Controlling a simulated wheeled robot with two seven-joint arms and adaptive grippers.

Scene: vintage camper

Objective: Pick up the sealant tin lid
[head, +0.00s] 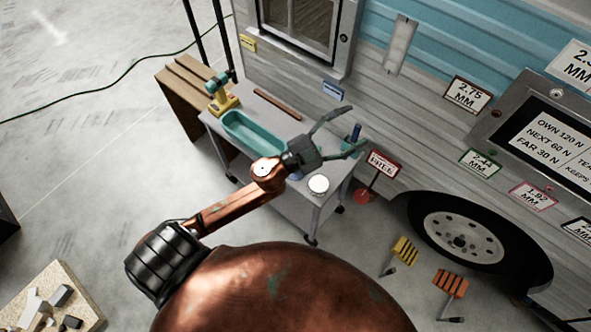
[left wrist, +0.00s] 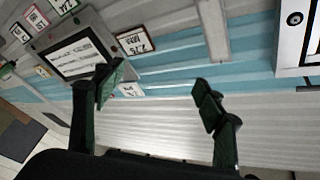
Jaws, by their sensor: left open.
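A small white round piece (head: 318,184), which looks like the sealant tin lid, sits near the front right corner of the grey cart in the head view. I cannot tell whether it lies on a tin. My left gripper (head: 355,128) is open and empty, above the cart's right end, and its fingers point to the right toward the camper wall. The white round piece is apart from the fingers, below them in the picture. In the left wrist view the open fingers (left wrist: 160,84) frame only the camper side, and no lid shows. My right gripper is not in view.
The cart (head: 287,187) holds a teal tray (head: 250,133), a yellow and teal drill (head: 221,95) and a brown strip (head: 278,105). A dark blue item (head: 356,131) stands by the gripper. The camper wall (head: 400,104) rises just behind. A red-framed sign (head: 383,164) stands right.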

